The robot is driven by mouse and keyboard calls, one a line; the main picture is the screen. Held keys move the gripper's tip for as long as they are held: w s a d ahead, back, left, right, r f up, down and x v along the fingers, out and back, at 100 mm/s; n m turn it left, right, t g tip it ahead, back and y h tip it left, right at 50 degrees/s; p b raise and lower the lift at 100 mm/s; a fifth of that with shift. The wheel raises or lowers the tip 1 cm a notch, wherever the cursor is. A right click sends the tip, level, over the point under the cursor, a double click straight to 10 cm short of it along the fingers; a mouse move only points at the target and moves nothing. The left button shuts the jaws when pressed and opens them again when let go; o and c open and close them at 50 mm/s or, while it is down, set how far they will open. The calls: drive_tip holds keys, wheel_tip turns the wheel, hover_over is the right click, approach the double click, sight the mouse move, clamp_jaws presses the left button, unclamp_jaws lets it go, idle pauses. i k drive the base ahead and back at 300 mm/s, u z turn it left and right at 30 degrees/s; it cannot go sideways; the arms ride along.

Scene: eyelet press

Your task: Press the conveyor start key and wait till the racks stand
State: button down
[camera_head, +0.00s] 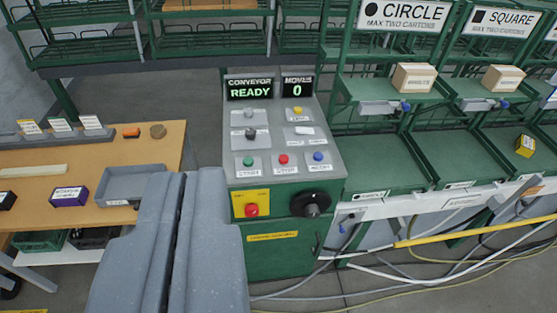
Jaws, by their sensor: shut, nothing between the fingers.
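The control console (285,185) stands in the middle, with a sloped grey panel. Its front row has a green key (248,161), a red key (283,159) and a blue key (318,156); their labels are too small to read. The conveyor display (250,87) reads READY, and the moves display (297,87) reads 0. My gripper (184,178) is shut and empty at the lower left, in front of the console's left side. It does not appear to touch the keys. The racks (205,45) are green metal frames at the back.
A red stop button (251,210) and a black knob (310,204) are on the console front. A wooden table (150,155) with a grey tray (135,185) is left. Shelves with a CIRCLE sign (402,15) and a SQUARE sign (498,20) are right. Loose cables cross the floor there.

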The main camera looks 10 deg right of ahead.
sight(248, 161)
drive_tip(key=z, duration=0.15)
drive_tip(key=i, duration=1)
drive_tip(key=u, duration=0.05)
